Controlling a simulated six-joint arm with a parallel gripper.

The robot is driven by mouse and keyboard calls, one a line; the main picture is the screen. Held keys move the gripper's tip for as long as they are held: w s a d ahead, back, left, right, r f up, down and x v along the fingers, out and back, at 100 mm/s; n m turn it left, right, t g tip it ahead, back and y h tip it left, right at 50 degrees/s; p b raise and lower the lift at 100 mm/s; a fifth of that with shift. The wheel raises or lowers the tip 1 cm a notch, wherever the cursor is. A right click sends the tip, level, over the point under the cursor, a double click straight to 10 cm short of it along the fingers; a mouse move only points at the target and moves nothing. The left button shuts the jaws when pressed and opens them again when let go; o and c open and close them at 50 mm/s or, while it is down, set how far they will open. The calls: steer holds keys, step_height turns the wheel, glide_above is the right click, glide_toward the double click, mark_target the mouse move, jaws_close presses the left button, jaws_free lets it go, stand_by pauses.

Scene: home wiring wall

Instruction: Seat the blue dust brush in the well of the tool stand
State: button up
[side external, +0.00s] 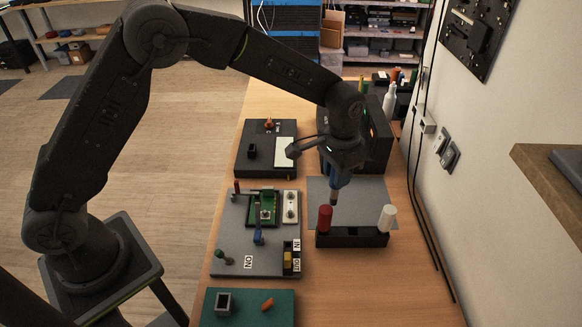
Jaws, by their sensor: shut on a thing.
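My gripper (341,168) points down above the grey mat and is shut on the blue dust brush (338,183). The brush hangs roughly upright, its narrow lower end darker and pinkish. The tool stand (352,240) is a long black block at the near edge of the mat. A red-handled tool (325,218) stands at its left and a white-handled tool (387,217) at its right. In the picture the brush tip is just above the stand, between these two. The well's opening is too small to make out, and I cannot tell the gap in depth.
A grey board (235,262) with a green circuit board, switches and small parts lies left of the stand. A teal mat (283,312) is nearer. Dark boxes (250,163) stand behind. Cables and the wall bound the right. Bench right of the teal mat is clear.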

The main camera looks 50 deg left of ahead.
steer(key=d+r+m, duration=0.1)
steer(key=d+r, duration=0.1)
steer(key=d, duration=0.4)
steer(key=shift+w+d, duration=0.15)
steer(key=shift+d, duration=0.25)
steer(key=shift+f, duration=0.1)
steer(key=shift+f, duration=2.85)
steer(key=shift+f, duration=2.8)
steer(key=o, duration=1)
steer(key=shift+r, duration=0.1)
step_height(320, 180, up, 14)
steer(key=shift+a+f, duration=0.1)
steer(key=shift+f, duration=0.05)
